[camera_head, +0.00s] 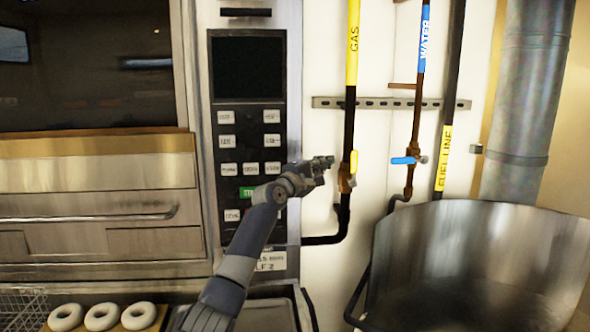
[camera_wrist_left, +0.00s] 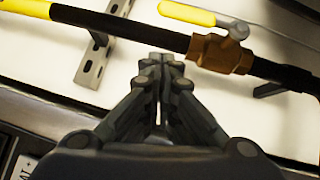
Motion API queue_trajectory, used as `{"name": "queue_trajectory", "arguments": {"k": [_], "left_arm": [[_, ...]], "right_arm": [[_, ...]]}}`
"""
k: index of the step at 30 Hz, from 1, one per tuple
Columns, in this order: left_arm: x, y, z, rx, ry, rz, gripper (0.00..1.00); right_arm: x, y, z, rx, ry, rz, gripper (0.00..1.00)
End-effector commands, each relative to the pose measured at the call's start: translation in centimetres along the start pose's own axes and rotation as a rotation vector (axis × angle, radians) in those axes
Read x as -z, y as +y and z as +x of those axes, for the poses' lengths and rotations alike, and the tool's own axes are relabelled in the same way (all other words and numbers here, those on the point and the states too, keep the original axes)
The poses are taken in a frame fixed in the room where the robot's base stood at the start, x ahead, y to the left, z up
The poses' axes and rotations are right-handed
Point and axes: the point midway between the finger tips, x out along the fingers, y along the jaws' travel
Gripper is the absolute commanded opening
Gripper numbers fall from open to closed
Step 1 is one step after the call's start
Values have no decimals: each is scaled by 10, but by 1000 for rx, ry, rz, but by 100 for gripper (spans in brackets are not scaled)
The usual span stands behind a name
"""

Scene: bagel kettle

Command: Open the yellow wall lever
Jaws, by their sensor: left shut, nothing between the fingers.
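The yellow wall lever (camera_head: 353,161) is on a brass valve (camera_head: 346,181) on the black gas pipe. It points up, roughly along the pipe. In the left wrist view the yellow lever (camera_wrist_left: 187,13) runs roughly parallel to the pipe, above the brass valve body (camera_wrist_left: 222,53). My left gripper (camera_head: 330,162) is just left of the lever in the head view. In the left wrist view its fingers (camera_wrist_left: 161,64) are shut with nothing between them, and the lever lies beyond the tips. A gap shows between tips and lever. My right gripper is in neither view.
A blue lever (camera_head: 403,160) on the water pipe and a fuel line (camera_head: 444,155) are to the right. A large metal kettle (camera_head: 480,255) stands at the lower right. An oven control panel (camera_head: 248,130) is on the left. Several bagels (camera_head: 102,316) lie at the lower left.

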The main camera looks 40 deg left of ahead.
Motion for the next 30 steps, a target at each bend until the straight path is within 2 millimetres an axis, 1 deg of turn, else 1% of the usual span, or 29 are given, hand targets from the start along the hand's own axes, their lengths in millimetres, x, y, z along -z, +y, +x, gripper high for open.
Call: {"name": "queue_trajectory", "arguments": {"k": [3, 6, 9, 13, 16, 21, 24, 27, 30], "left_arm": [[0, -1, -10, -2, -1, 2, 0], [0, 1, -18, -2, -1, 2, 0], [0, 2, -30, -2, -1, 2, 0], [0, 4, -48, -2, 1, 4, 0], [0, 6, -64, -2, 0, 4, 0], [0, 10, -85, -2, 1, 2, 0], [0, 12, -92, -1, 1, 2, 0], [-1, 14, -96, -1, 1, 1, 0], [-1, 14, -97, -1, 2, 1, 0]], "right_arm": [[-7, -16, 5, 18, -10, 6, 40], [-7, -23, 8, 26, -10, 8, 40], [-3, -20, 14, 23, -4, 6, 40], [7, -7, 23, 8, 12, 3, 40], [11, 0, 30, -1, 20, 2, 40], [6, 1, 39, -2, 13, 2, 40], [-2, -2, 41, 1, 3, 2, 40], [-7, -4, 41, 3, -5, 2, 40], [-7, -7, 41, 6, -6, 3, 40]]}}
